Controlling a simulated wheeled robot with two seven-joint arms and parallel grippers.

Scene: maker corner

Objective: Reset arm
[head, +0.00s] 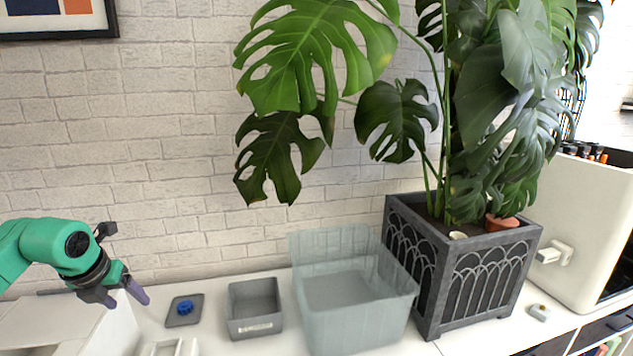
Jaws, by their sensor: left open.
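My left gripper (126,298) is at the lower left of the head view, at the end of a green arm from the left edge. Its purple-grey fingers are apart with nothing between them, and point down and to the right. It hangs near a white box at the left end of the counter. My right gripper is not in the picture.
A dark square with a blue piece (184,307), a small grey bin (254,326) and a larger translucent bin (358,333) stand along the white counter. A dark planter (484,285) with a large leafy plant (315,50) stands right of them. A beige cabinet (578,225) is at the right.

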